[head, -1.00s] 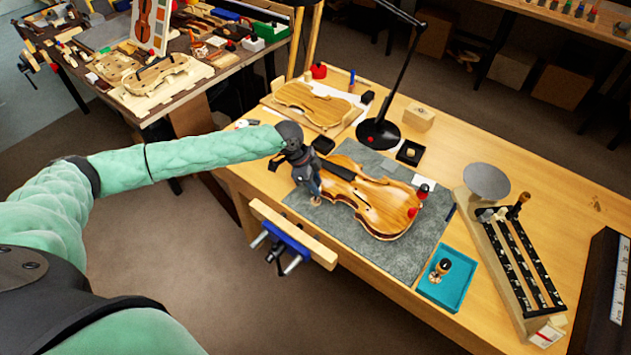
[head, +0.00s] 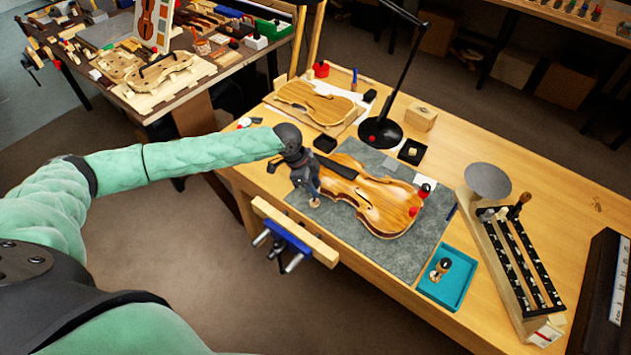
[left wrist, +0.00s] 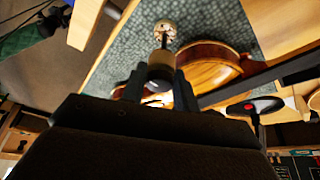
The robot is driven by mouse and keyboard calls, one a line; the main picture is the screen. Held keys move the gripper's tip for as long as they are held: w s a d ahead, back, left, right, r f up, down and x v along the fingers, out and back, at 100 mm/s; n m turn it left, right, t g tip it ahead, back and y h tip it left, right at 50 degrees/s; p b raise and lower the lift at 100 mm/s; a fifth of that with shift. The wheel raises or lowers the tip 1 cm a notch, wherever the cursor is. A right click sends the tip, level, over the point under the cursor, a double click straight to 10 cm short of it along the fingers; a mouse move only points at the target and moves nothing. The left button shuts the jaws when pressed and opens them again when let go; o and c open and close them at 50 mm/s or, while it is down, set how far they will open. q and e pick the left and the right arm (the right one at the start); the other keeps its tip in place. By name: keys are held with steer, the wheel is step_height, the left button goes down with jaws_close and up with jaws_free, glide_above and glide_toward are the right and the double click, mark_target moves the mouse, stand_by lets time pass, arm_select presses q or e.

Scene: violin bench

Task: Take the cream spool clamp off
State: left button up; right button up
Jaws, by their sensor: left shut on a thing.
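The violin (head: 375,200) lies on the grey mat (head: 400,258). My left gripper (head: 309,190) is at its left end, low over the mat. It is shut on the cream spool clamp (head: 314,202), whose pale lower end shows under the fingers. In the left wrist view the fingers (left wrist: 158,88) grip the clamp's shaft, and its round cream end (left wrist: 164,32) lies against the mat's background, close beside the violin's edge (left wrist: 212,68). I cannot tell whether the clamp still touches the violin. My right gripper is not in view.
Red clamps (head: 413,211) sit at the violin's right end. A teal tray (head: 462,284) at the front holds a black-topped clamp (head: 443,266). A black lamp (head: 380,131) stands behind the mat. A blue vise (head: 287,243) is at the front edge. A clamp rack (head: 515,265) stands right.

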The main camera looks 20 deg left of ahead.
arm_select(q)
steer(key=shift+s+a, duration=0.1)
steer(key=shift+s, duration=0.25)
steer(key=shift+r+p, duration=0.15)
steer(key=shift+p, duration=0.15)
steer(key=shift+r+p, duration=2.5)
steer(key=shift+r, duration=0.85)
